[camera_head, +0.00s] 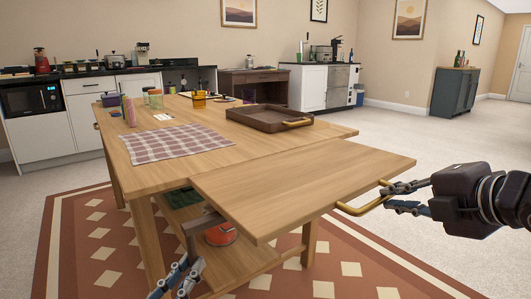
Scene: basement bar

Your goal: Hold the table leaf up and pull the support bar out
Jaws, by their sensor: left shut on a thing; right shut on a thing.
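The table leaf (300,182) is a light wooden panel, held up about level beside the wooden table top (262,140). A gold handle (352,210) is at its right edge. My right gripper (392,198) is shut on this handle. The grey-brown support bar (203,222) sticks out from under the leaf at the table's near side, with a part hanging down at its outer end. My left gripper (184,270) is at the bottom edge, below the leaf, shut on the support bar's hanging part. Its exact contact is hard to see.
A brown tray (268,120) with gold handles and a checked cloth (178,143) lie on the table top. Several cups stand at its far end. A red-orange pot (220,236) sits on the lower shelf under the leaf. The floor to the right is clear.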

